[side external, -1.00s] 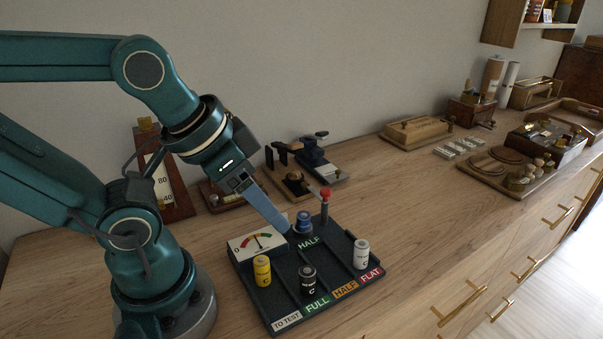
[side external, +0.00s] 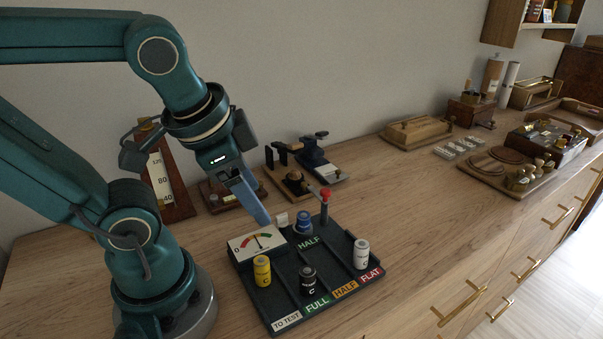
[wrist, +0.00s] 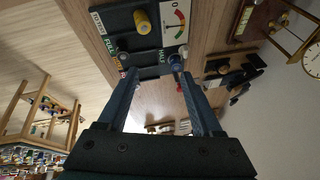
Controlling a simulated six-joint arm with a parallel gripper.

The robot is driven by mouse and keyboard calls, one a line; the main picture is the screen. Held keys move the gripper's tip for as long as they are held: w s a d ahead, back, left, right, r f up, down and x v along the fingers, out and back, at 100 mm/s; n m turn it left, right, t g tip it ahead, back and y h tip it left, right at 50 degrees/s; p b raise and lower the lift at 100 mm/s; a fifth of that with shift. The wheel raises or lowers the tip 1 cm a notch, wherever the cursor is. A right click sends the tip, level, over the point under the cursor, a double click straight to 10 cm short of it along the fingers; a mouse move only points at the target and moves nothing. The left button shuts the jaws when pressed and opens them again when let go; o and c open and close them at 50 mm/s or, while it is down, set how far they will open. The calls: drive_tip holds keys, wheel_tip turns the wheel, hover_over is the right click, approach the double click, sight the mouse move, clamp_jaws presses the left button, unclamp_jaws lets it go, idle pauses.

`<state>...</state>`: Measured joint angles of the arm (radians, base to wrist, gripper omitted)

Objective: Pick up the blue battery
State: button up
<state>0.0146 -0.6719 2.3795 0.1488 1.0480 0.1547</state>
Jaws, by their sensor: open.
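The blue battery (side external: 303,222) stands upright at the back of the dark tester tray (side external: 333,301), behind the HALF label. It also shows in the wrist view (wrist: 176,62), by the tip of the right-hand finger. My gripper (side external: 263,220) is open and empty, above the gauge end of the tray and left of the blue battery, apart from it in the side view. Both fingers (wrist: 160,74) show in the wrist view with a gap between them.
A yellow battery (side external: 262,270), a black battery (side external: 308,280) and a white battery (side external: 361,254) stand in the tray. A red-knobbed lever (side external: 325,205) rises right of the blue battery. The gauge (side external: 255,243) is at left.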

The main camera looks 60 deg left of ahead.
drive_tip(key=w+a+m+g+y, duration=0.3)
drive_tip(key=m, duration=0.2)
drive_tip(key=m+g+y, duration=0.1)
drive_tip(key=m+y, duration=0.6)
drive_tip(key=m, duration=0.2)
hover_over(306, 222)
drive_tip(key=d, duration=0.3)
wheel_tip(306, 222, down, 6)
drive_tip(key=f+m, duration=0.1)
drive_tip(key=d+f+m+t+y, duration=0.1)
drive_tip(key=f, duration=0.1)
drive_tip(key=d+f+m, duration=0.1)
drive_tip(key=shift+s+d+f+y, duration=0.2)
drive_tip(key=shift+s+f+y, duration=0.1)
drive_tip(key=shift+f+y, duration=0.1)
drive_tip(key=shift+s+f+t, duration=0.1)
drive_tip(key=shift+f+t, duration=0.1)
drive_tip(key=shift+t, duration=0.1)
drive_tip(key=shift+x, duration=2.4)
drive_tip(key=shift+c, duration=0.4)
clamp_jaws()
